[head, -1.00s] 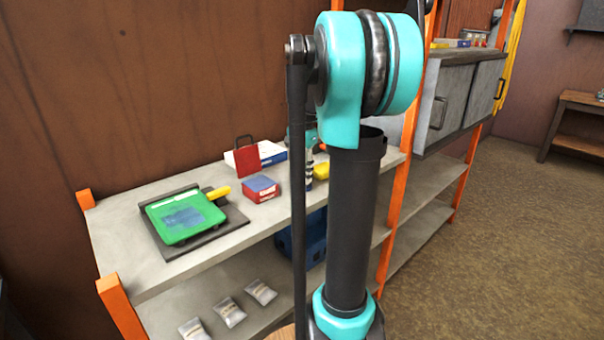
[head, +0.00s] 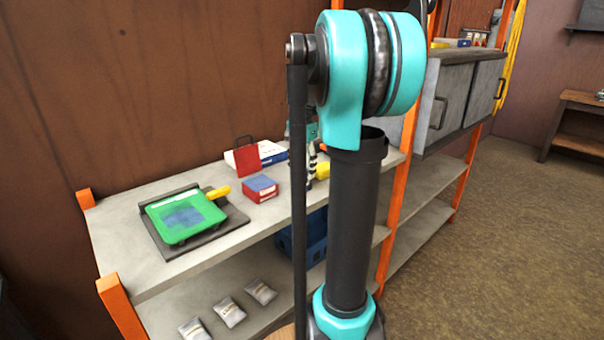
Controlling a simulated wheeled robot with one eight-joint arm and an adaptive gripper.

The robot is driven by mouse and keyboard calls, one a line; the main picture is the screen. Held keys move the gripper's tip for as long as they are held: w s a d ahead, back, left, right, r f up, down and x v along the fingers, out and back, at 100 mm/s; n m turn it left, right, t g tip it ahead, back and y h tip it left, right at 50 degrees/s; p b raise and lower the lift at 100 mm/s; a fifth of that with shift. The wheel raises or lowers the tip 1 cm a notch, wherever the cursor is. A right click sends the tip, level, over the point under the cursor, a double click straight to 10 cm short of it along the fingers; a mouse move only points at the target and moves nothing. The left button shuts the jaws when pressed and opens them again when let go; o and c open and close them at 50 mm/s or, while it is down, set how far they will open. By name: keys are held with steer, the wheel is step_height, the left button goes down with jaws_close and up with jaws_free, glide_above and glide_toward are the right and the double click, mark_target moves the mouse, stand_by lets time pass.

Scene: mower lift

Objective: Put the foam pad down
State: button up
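I cannot tell for certain which item is the foam pad. A small yellow block (head: 322,171) lies on the upper shelf, partly hidden behind my arm. My gripper (head: 312,158) is small and partly covered by my arm, just left of this block. Its fingers point down over the shelf, and whether it touches the block cannot be made out. A green, shallow tray-like thing (head: 165,227) with a blue patch and a yellow handle (head: 219,192) rests on a dark mat (head: 228,225) at the shelf's left.
A red and blue box (head: 260,190), an upright red panel (head: 247,161) and a white-blue box (head: 271,152) stand on the upper shelf (head: 140,275). Several grey packets (head: 229,312) and a blue crate (head: 316,242) are below. Orange posts (head: 121,308) bound the shelving.

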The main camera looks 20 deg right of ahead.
mark_target(302, 168)
step_height(302, 168, up, 10)
steer(key=shift+r, duration=0.2)
stand_by(0.5)
